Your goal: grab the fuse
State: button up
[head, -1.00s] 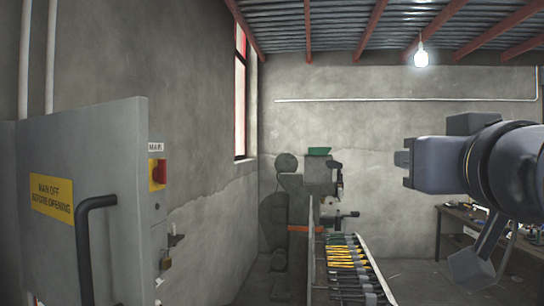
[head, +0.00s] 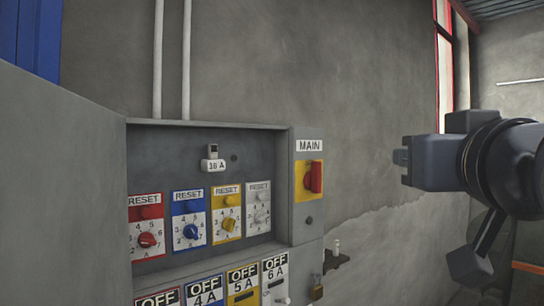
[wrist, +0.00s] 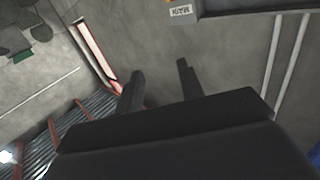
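A small white fuse marked 16 A (head: 213,166) sits on the grey back wall of the open electrical cabinet, above the row of coloured reset dials. A small dark and light piece shows at its top. My gripper (head: 400,159) is in the air at the right of the head view, well apart from the fuse and pointing left. In the wrist view my gripper (wrist: 160,70) has its two fingers spread with nothing between them. The fuse does not show in the wrist view.
The cabinet door (head: 60,190) stands open at the left. The red MAIN switch (head: 314,177) sticks out on the cabinet's right side. Reset dials (head: 191,231) and OFF labels (head: 205,291) lie below the fuse.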

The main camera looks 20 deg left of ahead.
aim_at(212, 148)
jog(key=i+j+u, duration=0.15)
jog(key=i+u, duration=0.8)
jog(key=i+l+u, duration=0.15)
jog(key=i+u, duration=0.15)
jog(key=u, duration=0.15)
